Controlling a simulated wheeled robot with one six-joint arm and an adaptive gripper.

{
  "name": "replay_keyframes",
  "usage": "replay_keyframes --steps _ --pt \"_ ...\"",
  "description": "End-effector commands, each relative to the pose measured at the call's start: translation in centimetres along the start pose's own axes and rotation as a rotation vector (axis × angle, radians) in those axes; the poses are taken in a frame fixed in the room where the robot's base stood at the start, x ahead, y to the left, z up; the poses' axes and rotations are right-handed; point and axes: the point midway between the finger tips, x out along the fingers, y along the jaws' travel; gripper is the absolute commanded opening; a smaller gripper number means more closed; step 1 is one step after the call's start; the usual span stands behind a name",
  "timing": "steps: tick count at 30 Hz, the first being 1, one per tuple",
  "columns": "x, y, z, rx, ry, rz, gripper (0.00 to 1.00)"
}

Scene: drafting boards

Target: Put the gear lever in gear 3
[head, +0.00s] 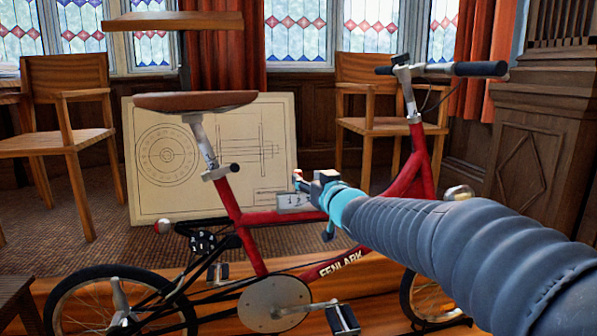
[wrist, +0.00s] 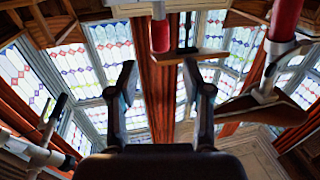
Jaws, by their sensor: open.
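A folding bicycle (head: 345,262) with a red frame stands across the middle. A pale plate (head: 293,201) with small marks, seemingly a 1 and a 3, sits above its low red tube. A small red tip beside the plate seems to be the gear lever (head: 297,176); its setting cannot be read. In the wrist view a red knob on a silver rod, likely the gear lever (wrist: 160,36), is ahead of the gap between my fingers. My gripper (head: 312,186) is open, close to the plate. It shows empty in the wrist view (wrist: 163,85).
The saddle (head: 196,101) on its silver post is left of my gripper, and the handlebar (head: 440,69) is right. A drawing board (head: 270,115) leans behind the bicycle. Wooden chairs (head: 70,140) stand at the back. A dark wooden pillar (head: 545,150) is at right.

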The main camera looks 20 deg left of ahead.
Motion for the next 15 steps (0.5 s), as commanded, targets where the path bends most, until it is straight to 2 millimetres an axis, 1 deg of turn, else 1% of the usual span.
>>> replay_keyframes --steps 1,7,12,15 --pt "1.1 0.0 0.0 0.0 -0.001 -0.001 0.5" --pt "4.3 -0.1 0.0 0.0 -0.001 -0.001 0.5" --pt "6.2 0.0 0.0 -0.001 -0.001 0.0 0.5" --pt "6.7 0.0 0.0 0.0 -0.001 0.0 0.5"
